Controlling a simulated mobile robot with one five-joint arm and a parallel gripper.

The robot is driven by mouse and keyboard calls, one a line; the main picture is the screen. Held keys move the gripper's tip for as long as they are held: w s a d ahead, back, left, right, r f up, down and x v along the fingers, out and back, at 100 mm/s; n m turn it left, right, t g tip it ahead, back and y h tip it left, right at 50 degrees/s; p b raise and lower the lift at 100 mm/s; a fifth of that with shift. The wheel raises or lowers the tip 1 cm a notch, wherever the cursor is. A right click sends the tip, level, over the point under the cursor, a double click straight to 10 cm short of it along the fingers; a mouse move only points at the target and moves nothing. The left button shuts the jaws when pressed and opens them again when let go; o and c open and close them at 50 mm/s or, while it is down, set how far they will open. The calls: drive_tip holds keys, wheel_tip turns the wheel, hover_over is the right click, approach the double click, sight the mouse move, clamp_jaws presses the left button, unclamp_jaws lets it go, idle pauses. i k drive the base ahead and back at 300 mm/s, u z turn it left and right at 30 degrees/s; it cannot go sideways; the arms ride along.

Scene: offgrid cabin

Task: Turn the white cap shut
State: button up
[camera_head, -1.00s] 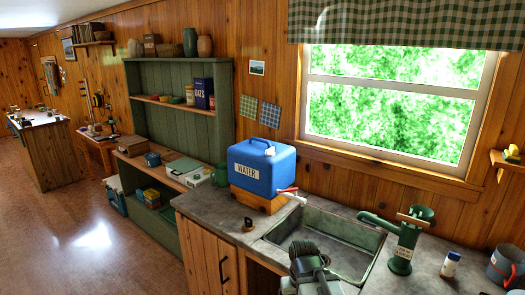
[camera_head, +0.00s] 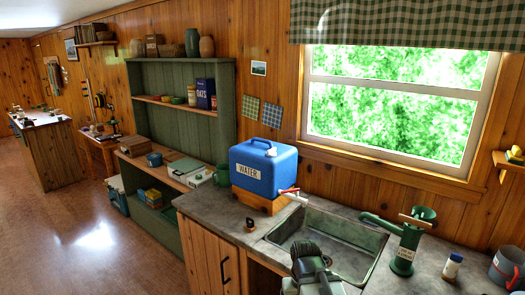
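A small white cap (camera_head: 270,150) sits on top of the blue water jug (camera_head: 262,178), near its handle. It is too small to tell how far it is turned. The jug stands on a wooden block at the left of the sink and carries a "WATER" label. A red-handled tap with a white spout (camera_head: 298,198) sticks out low on its right side. The dark end of my arm, with my gripper (camera_head: 312,268), shows at the bottom middle, in front of the sink and apart from the jug. Its fingers cannot be made out.
The metal sink (camera_head: 340,238) lies right of the jug. A small dark object (camera_head: 250,225) is on the counter before the jug. A green shelf (camera_head: 185,110) stands left.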

sight(271, 153)
drive_tip(key=u, duration=0.4)
drive_tip(key=k, duration=1.35)
drive_tip(key=u, duration=0.25)
drive_tip(key=i, duration=0.6)
drive_tip(key=z, duration=0.5)
drive_tip(key=i, duration=1.7)
drive_tip(key=u, duration=0.9)
drive_tip(key=k, duration=0.85)
drive_tip(key=u, duration=0.1)
drive_tip(key=i, duration=0.85)
